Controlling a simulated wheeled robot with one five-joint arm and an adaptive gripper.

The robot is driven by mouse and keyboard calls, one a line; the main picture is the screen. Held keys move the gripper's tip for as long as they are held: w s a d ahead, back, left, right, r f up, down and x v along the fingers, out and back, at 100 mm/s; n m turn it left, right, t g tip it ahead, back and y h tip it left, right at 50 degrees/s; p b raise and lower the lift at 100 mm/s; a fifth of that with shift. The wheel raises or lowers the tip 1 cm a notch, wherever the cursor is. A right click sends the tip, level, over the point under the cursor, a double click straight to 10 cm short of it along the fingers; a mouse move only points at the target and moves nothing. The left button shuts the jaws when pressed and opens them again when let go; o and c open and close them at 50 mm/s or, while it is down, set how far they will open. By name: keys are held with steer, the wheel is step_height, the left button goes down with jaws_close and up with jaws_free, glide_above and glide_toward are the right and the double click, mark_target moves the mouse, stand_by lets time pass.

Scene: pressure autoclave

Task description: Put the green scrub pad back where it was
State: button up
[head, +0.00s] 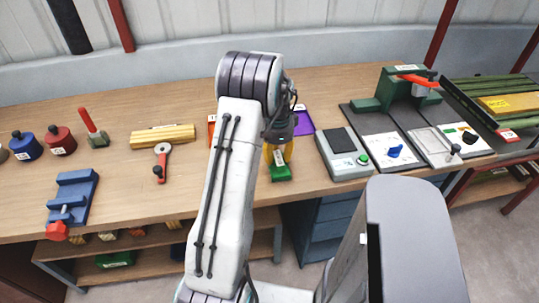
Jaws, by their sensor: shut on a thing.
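The green scrub pad (281,173) is near the table's front edge, right of my arm. My gripper (279,158) points down at it and is shut on it. I cannot tell whether the pad touches the table top or hangs just above it. My arm crosses the middle of the view and hides part of the table behind it. A purple item (303,123) and an orange item (211,130) show in part on either side of the arm.
On the wooden table (110,190) stand a grey scale-like device (341,150), a green press (395,90), wooden sticks (163,135), a red-handled tool (161,162), a blue vise (72,198) and coloured weights (60,140). Bare table lies left of my arm.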

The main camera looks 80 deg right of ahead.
steer(key=shift+f, duration=0.15)
steer(key=o, duration=1.1)
